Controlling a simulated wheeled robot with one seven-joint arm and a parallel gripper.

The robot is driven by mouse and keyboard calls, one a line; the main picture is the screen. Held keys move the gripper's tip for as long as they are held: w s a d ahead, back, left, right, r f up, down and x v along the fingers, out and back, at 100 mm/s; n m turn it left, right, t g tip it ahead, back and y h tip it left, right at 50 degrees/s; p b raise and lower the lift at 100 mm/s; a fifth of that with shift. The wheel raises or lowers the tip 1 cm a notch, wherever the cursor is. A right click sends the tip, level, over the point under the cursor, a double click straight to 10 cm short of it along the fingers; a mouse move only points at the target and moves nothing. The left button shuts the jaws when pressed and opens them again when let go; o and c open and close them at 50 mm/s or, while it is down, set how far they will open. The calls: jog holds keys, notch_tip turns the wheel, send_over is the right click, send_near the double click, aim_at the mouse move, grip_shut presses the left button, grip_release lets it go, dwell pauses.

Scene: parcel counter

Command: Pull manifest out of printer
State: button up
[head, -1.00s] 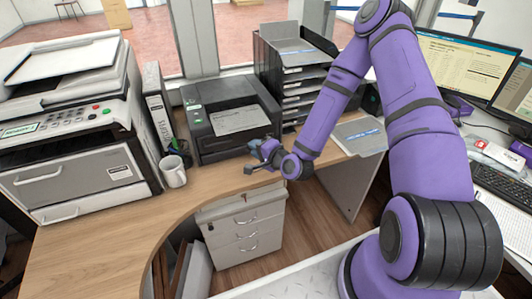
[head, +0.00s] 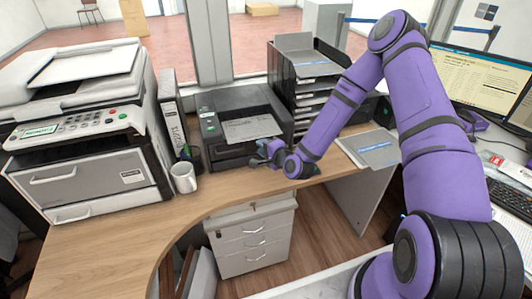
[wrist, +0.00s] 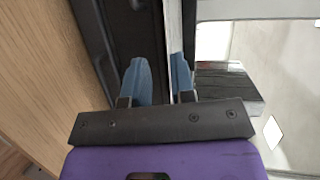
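The manifest is a pale printed sheet (head: 252,129) lying in the output of the black printer (head: 225,152) on the counter. My gripper (head: 260,154) is low at the printer's front, just below the sheet's near edge. In the wrist view its two blue fingertips (wrist: 160,78) stand apart with a gap between them. A thin pale edge (wrist: 175,30) runs close by the right finger; I cannot tell whether it lies between the fingers.
A white mug (head: 183,178) and a pen cup stand left of the printer, beside a binder (head: 172,110) and a large copier (head: 80,130). A black tray stack (head: 300,85) stands to the right. Papers (head: 372,147) lie on the counter's right. Bare wood lies in front.

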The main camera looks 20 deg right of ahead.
jog(key=shift+w, duration=2.55)
grip_shut()
